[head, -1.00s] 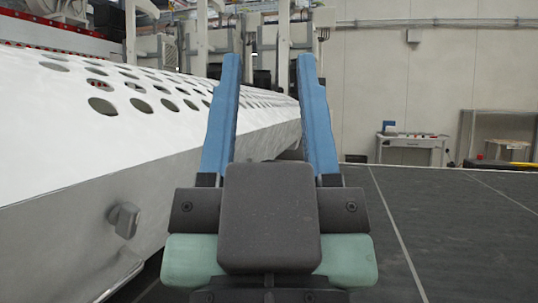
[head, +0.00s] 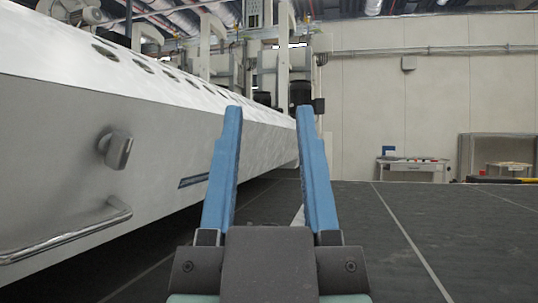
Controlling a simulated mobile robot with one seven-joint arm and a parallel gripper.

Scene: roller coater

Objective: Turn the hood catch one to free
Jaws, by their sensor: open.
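The hood catch (head: 117,148) is a grey metal knob with a flat grip on the grey side face of the long hood (head: 60,130), at the left of the head view. Its grip stands close to upright, tilted a little. My gripper (head: 269,110) has two long blue fingers, spread apart and empty, in the middle of the view. It is well to the right of the catch and touches nothing.
A metal bar handle (head: 75,235) sits on the hood below the catch. A dark blue slot or label (head: 194,181) is farther along the side. The dark floor (head: 420,230) to the right is clear. A small console table (head: 412,168) stands by the far wall.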

